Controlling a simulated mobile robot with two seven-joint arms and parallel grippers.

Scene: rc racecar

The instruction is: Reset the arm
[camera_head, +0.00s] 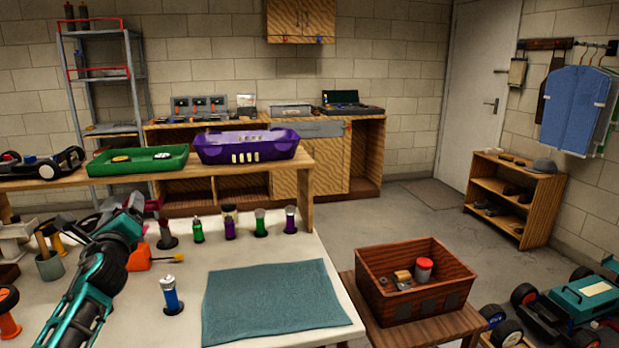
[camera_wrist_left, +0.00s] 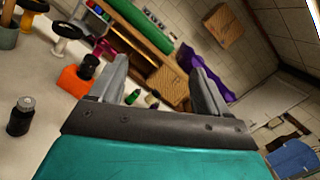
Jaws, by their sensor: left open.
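My left arm, teal and dark grey, comes in from the lower left of the head view over the white table. Its left gripper (camera_head: 136,202) points toward the back bench, and the fingers are small there. In the left wrist view the two grey fingers of the left gripper (camera_wrist_left: 160,72) stand wide apart, with nothing held between them. Small bottles and the bench show beyond the gap. My right gripper is in neither view.
A teal mat (camera_head: 275,302), a blue bottle (camera_head: 170,296) and an orange item (camera_head: 139,258) lie or stand on the table near the arm. Several small bottles line its back edge. A green tray (camera_head: 137,160) and purple bin (camera_head: 246,146) sit behind. A wooden crate (camera_head: 415,282) stands right.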

